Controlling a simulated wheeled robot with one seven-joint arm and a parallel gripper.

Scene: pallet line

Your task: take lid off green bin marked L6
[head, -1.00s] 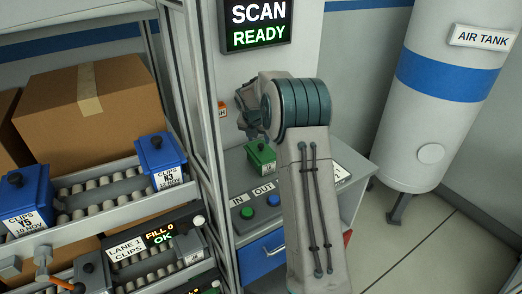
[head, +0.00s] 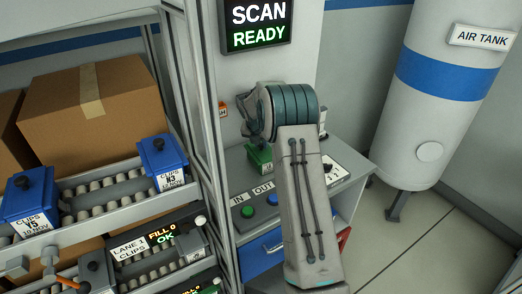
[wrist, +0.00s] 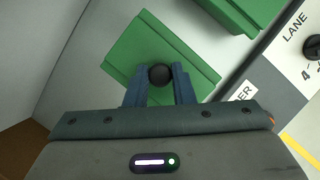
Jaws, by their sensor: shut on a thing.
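A green bin (head: 259,161) stands on the grey bench in the head view, with my gripper (head: 257,138) right above it. In the wrist view my gripper (wrist: 160,82) has its two blue fingers shut on the black knob (wrist: 160,73) of a green lid (wrist: 135,52). I cannot tell whether the lid rests on a bin or is raised. A second green piece (wrist: 240,12) shows at the top right of the wrist view, partly cut off. No L6 marking is readable.
Green and blue buttons (head: 272,198) marked IN and OUT sit on the bench front. A black dial (wrist: 313,46) with a LANE label is at the right.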

